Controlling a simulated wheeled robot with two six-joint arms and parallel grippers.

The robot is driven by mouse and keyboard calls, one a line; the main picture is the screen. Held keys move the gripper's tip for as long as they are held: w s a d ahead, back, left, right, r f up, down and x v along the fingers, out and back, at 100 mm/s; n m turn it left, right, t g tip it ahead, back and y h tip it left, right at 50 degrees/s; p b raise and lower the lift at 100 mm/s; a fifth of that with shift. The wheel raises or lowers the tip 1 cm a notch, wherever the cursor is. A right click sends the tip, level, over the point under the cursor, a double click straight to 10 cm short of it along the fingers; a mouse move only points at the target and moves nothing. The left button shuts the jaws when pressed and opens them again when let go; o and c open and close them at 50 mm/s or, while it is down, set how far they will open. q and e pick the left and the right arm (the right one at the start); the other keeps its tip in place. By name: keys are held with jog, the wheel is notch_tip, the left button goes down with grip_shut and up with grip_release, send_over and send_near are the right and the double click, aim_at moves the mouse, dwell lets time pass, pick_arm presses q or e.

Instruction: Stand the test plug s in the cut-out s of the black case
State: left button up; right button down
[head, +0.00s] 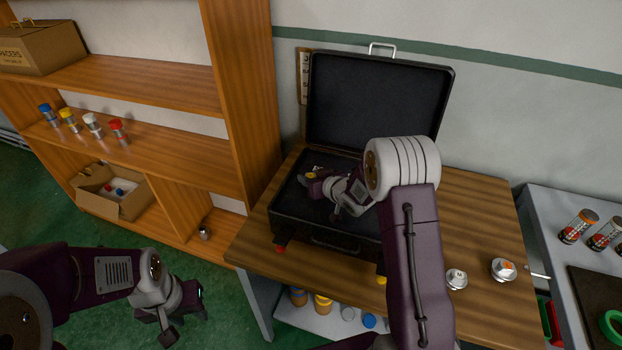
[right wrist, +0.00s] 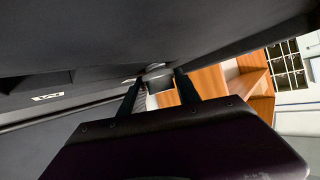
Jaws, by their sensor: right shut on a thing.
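The black case (head: 330,240) stands on the wooden table with its lid (head: 378,100) up. My right gripper (head: 312,184) is inside the left part of the case, low over its inner surface. It is shut on a small pale thing (right wrist: 154,72), seen between the fingertips in the right wrist view; it fits the test plug s, but its marking is not readable. The cut-outs are mostly hidden by my right arm; a label (right wrist: 47,97) shows in the case. My left gripper (head: 182,316) hangs over the floor, away from the table; its jaws are unclear.
Two other metal plugs, a smaller (head: 456,279) and a larger (head: 503,270), stand at the table's right front. A wooden shelf (head: 235,100) rises at the left. A grey bench (head: 550,215) with cylinders stands at the right. The raised lid bounds the case's back.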

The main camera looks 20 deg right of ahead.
jog(key=shift+s+f+b, duration=0.15)
jog(key=shift+s+f, duration=0.05)
jog(key=shift+f, duration=0.3)
jog(key=shift+s+f+b, duration=0.15)
jog(key=shift+s+f, duration=0.05)
jog(key=shift+f, duration=0.3)
jog(key=c, duration=0.9)
grip_release()
jog(key=shift+r, duration=0.1)
jog(key=shift+o, duration=0.2)
jog(key=shift+s+a, duration=0.1)
jog(key=shift+a, duration=0.1)
jog(key=shift+d+r+p, duration=0.1)
jog(key=shift+r+p, duration=0.6)
jog(key=shift+s+d, duration=0.1)
jog(key=shift+d, duration=0.1)
jog(key=v, duration=0.9)
jog(key=shift+s+d+r, duration=0.2)
jog(key=shift+r, duration=0.3)
jog(key=shift+s+d+r, duration=0.15)
jog(key=shift+s+r, duration=0.15)
jog(key=shift+s, duration=0.2)
